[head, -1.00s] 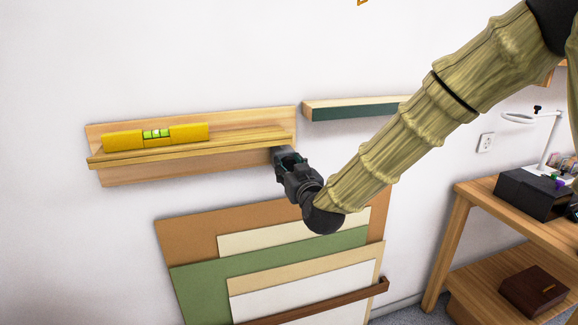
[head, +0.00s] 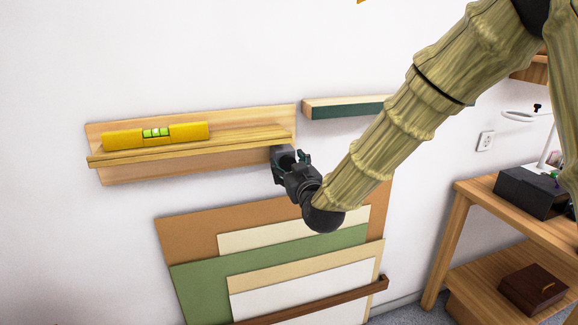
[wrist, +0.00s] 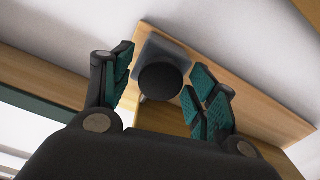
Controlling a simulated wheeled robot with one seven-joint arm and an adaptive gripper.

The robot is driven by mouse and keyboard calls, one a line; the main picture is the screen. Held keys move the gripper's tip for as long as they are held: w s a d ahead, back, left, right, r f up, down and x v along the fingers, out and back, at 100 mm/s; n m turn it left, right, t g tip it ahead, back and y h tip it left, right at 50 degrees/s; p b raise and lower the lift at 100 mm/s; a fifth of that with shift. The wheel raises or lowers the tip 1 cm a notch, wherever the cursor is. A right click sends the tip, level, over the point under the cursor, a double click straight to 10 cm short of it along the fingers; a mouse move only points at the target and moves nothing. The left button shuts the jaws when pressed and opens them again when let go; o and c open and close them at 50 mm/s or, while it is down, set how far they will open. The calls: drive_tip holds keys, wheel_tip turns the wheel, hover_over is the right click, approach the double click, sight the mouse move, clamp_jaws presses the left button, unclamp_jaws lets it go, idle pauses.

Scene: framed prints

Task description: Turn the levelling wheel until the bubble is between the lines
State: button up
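A yellow spirit level (head: 190,131) lies on the left part of the wooden shelf (head: 245,144). Its green vial (head: 155,132) faces me; the bubble is too small to place exactly against the lines. The levelling wheel shows in the wrist view as a dark round knob (wrist: 160,81) on a grey square plate under the shelf's right end. In the head view my gripper mostly hides it. My gripper (head: 289,157) is open at that end. In the wrist view its teal-padded fingers (wrist: 158,68) stand on either side of the wheel, with gaps showing.
A second shelf (head: 345,106) with a dark green front hangs to the right. Flat boards (head: 200,250) lean on the wall below my gripper. A wooden table (head: 465,190) with a black box (head: 530,192) stands at the right. The wall above the shelf is clear.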

drive_tip(key=shift+s, duration=0.1)
drive_tip(key=v, duration=1.1)
drive_tip(key=shift+s, duration=0.35)
drive_tip(key=shift+d, duration=0.15)
idle(0.4)
